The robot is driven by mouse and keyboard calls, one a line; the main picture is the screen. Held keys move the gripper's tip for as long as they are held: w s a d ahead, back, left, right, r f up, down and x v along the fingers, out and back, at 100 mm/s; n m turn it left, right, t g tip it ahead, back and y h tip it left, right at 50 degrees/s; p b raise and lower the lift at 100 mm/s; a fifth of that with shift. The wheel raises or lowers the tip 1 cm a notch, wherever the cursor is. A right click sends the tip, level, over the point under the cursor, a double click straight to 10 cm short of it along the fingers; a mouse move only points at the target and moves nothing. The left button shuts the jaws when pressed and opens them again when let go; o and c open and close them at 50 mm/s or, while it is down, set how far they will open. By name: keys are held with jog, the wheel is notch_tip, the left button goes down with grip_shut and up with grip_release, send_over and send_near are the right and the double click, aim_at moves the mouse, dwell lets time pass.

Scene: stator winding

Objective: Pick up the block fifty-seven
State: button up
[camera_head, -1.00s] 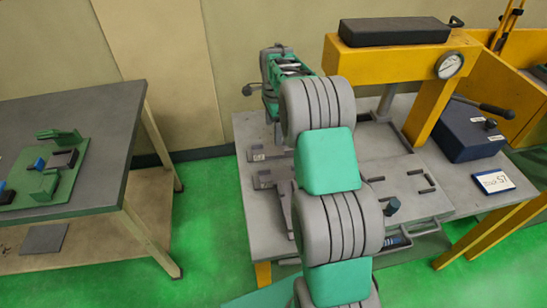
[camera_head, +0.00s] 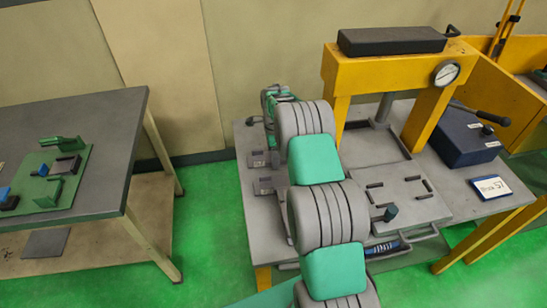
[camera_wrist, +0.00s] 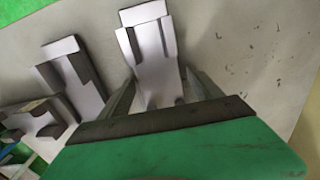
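In the wrist view, a pale grey stepped block (camera_wrist: 152,52) stands between the fingers of my gripper (camera_wrist: 163,92). The fingers are apart on either side of its lower part; firm contact does not show. A second similar block (camera_wrist: 75,75) stands to the left. No number is readable on either block. In the head view, grey blocks (camera_head: 257,159) lie on the press table's left side, beside my arm. My gripper is mostly hidden there behind my arm. A white card (camera_head: 491,187) ending in "57" lies on the table's right side.
A yellow press frame (camera_head: 398,48) with a gauge and a dark blue box (camera_head: 458,138) stand on the grey press table (camera_head: 425,228). A flat plate with slots lies right of my arm. A separate bench (camera_head: 100,120) with a green fixture (camera_head: 62,165) is at left.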

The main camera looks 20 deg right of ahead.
grip_shut()
dwell(0.6)
jog(key=shift+r, duration=0.15)
